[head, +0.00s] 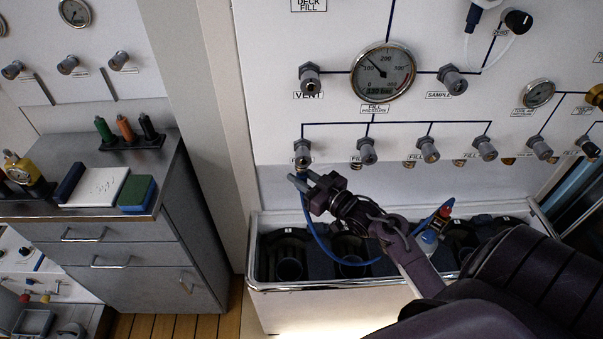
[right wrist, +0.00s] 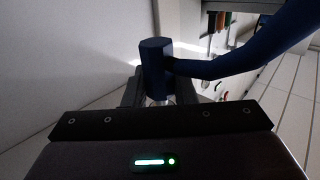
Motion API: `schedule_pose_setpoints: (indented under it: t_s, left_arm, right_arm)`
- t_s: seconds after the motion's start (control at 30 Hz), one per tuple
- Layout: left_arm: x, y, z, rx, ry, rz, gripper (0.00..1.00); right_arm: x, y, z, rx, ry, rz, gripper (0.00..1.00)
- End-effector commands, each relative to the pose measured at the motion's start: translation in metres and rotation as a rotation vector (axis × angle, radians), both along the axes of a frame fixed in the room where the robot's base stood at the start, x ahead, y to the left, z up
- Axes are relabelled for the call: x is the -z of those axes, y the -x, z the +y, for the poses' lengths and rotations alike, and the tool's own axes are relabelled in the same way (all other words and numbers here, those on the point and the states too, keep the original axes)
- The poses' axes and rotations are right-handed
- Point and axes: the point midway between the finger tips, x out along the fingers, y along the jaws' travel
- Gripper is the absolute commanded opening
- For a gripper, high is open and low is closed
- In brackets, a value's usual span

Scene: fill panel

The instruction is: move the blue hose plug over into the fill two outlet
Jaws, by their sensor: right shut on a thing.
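My right gripper (head: 304,183) is just below the leftmost fill valve (head: 302,152) in the head view. It is shut on the blue hose plug, seen upright between its fingers in the right wrist view (right wrist: 154,58). In the head view the plug (head: 302,173) is small and partly hidden, close under the first fill outlet; I cannot tell whether it is seated there. The blue hose (head: 318,240) loops down from it to the trough. The fill two outlet (head: 356,166) is under the second valve, to the right of my gripper. My left gripper is not in view.
A pressure gauge (head: 383,72) and several grey valves are on the white panel (head: 270,100). A grey cabinet (head: 150,250) stands at the left.

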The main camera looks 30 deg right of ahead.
Motion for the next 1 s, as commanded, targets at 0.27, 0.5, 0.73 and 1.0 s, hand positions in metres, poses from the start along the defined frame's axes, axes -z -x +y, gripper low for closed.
schedule_pose_setpoints:
  t_s: [0.27, 0.5, 0.73, 1.0]
  left_arm:
    - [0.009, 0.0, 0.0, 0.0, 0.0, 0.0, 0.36]
    - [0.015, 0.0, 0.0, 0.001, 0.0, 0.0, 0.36]
    - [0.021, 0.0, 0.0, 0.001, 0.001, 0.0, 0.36]
    - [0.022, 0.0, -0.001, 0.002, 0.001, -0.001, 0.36]
  right_arm:
    - [0.009, -0.001, 0.0, 0.001, 0.001, -0.008, 0.0]
    - [0.018, -0.001, -0.001, 0.001, 0.001, -0.009, 0.0]
    - [0.027, -0.001, 0.0, 0.001, 0.001, -0.009, 0.0]
    - [0.03, -0.001, 0.0, 0.001, 0.002, -0.011, 0.0]
